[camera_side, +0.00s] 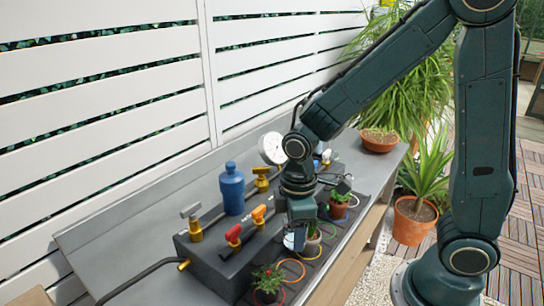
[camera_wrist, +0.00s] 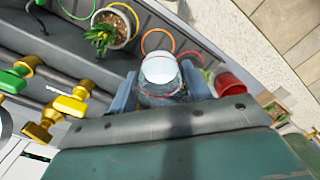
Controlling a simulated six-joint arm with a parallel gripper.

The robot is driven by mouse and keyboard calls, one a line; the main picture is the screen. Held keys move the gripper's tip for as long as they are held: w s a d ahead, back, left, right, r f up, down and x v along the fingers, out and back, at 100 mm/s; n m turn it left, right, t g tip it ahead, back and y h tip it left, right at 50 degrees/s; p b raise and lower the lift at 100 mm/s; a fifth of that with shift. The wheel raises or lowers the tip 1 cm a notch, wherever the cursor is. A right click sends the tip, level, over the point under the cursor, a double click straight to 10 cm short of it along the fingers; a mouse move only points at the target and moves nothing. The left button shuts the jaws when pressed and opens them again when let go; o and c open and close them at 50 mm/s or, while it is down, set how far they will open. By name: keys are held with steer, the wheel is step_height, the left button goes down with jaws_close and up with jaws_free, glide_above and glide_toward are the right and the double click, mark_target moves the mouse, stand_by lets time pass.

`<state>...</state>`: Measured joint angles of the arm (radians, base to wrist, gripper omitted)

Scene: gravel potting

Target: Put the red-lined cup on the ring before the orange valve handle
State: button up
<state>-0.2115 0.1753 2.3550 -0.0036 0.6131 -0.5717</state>
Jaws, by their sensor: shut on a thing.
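The orange valve handle (camera_side: 259,213) stands on the dark raised block in the side view, beside the red valve handle (camera_side: 233,232). My gripper (camera_side: 301,232) hangs over the row of rings, to the right of the orange handle. It is shut on a clear cup (camera_side: 291,241) with pale contents. In the wrist view, the cup (camera_wrist: 161,78) sits between both fingers, and a thin red line shows on it. An orange ring (camera_side: 302,269) lies on the front ledge below my gripper. The wrist view does not show clearly whether the cup is clear of the ledge.
A potted plant (camera_side: 267,283) stands at the near end of the ledge, and others (camera_side: 338,203) stand farther along. A red pot (camera_wrist: 231,84) shows close to the gripper in the wrist view.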

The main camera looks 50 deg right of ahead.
steer(key=shift+f, duration=2.95)
steer(key=shift+f, duration=1.9)
steer(key=shift+f, duration=0.15)
steer(key=o, duration=1)
steer(key=shift+c, duration=0.2)
steer(key=shift+r, duration=0.2)
step_height(320, 180, up, 12)
steer(key=shift+f, duration=0.25)
steer(key=shift+r, duration=0.25)
